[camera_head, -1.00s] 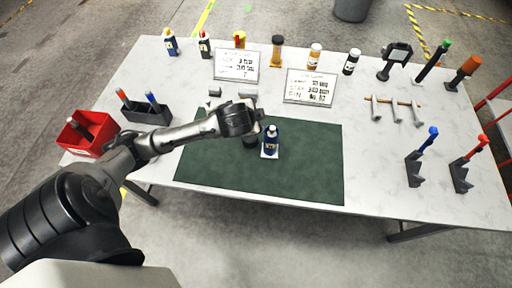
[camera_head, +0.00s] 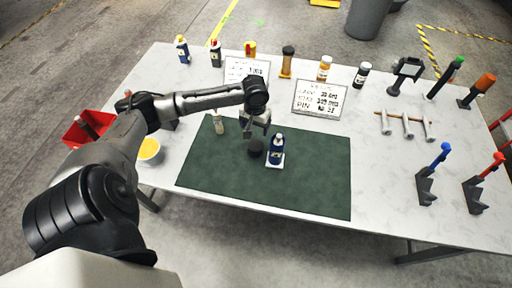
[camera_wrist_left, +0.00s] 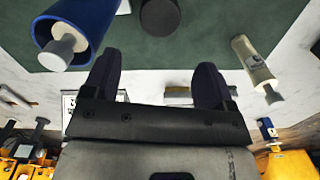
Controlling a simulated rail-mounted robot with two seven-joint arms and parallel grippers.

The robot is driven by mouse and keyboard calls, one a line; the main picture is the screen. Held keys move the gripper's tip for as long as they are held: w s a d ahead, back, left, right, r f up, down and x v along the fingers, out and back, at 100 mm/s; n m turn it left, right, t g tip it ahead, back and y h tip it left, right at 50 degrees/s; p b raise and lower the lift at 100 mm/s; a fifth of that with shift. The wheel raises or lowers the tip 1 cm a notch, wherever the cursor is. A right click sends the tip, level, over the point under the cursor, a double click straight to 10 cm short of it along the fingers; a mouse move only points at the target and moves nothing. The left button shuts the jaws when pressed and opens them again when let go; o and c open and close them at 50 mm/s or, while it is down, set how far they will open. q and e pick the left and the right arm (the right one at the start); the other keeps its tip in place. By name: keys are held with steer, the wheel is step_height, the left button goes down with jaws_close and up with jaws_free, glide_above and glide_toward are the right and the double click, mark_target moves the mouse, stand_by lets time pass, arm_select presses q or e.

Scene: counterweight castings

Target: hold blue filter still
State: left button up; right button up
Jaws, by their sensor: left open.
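The blue filter seems to be the blue bottle-like cylinder (camera_head: 276,151) with a pale cap and white label, upright on the green mat (camera_head: 310,195). In the left wrist view the blue cylinder (camera_wrist_left: 92,18) is at the upper left, cut by the edge. My left gripper (camera_head: 257,132) hangs above the mat, just left of and behind the blue cylinder, apart from it. In the wrist view its fingers (camera_wrist_left: 157,85) are spread with nothing between them. A short black cylinder (camera_head: 255,148) stands on the mat beside the blue one. My right gripper is not in view.
A small cream bottle (camera_head: 218,124) stands at the mat's back left. A yellow-filled bowl (camera_head: 149,151) and a red bin (camera_head: 78,133) are at the left. Sign boards (camera_head: 320,98) and bottles line the back. Tool stands (camera_head: 427,185) are at the right. The mat's front is clear.

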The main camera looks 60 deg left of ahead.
mark_target(255, 146)
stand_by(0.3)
arm_select(q)
step_height(255, 146, down, 9)
steer(key=shift+r+b, duration=0.15)
steer(key=shift+b, duration=0.4)
steer(key=shift+s+f+b, duration=0.1)
steer(key=shift+f+b, duration=0.3)
steer(key=shift+f, duration=2.2)
